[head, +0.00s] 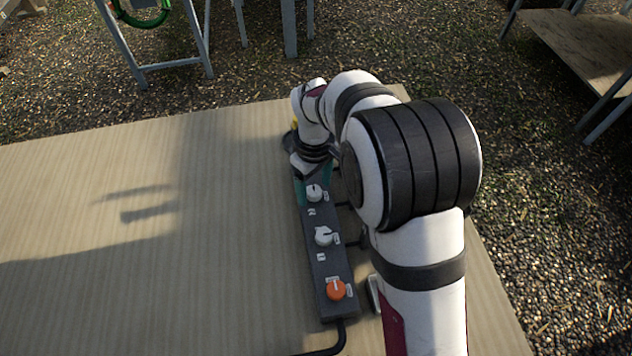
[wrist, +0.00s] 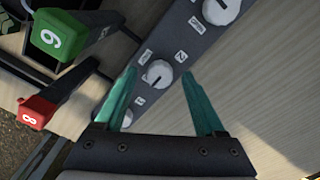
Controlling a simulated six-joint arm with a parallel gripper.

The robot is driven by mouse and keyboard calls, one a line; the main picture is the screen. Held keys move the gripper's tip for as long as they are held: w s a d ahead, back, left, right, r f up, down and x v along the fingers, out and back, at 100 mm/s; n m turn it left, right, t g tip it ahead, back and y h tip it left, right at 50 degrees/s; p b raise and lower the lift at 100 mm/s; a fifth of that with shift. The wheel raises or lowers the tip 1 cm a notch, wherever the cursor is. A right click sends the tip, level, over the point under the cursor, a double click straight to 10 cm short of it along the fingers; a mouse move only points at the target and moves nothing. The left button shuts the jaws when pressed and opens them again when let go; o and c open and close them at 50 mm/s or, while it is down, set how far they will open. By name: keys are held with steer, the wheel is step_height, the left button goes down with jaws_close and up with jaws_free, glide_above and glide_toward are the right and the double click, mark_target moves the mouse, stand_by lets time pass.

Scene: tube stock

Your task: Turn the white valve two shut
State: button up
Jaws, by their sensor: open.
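A dark valve panel (head: 333,273) lies on the table with white knobs and an orange knob in a row. The far white knob (head: 314,193) and the middle white knob (head: 323,235) show in the head view. My gripper (head: 314,183) is over the far end, its body hiding that part of the panel. In the wrist view my gripper (wrist: 158,74) is open, with one teal finger on either side of a white knob (wrist: 157,73). Contact cannot be told. A label that may read 2 lies beside it. Another white knob (wrist: 220,9) is cut off at the top.
The orange knob (head: 336,290) is at the panel's near end. In the wrist view, a green handle (wrist: 62,36) and a red handle (wrist: 38,110) stand beside the panel. A cable runs from its near end. The table (head: 90,225) is clear to the left.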

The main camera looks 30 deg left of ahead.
steer(key=shift+f, duration=0.35)
jaws_close()
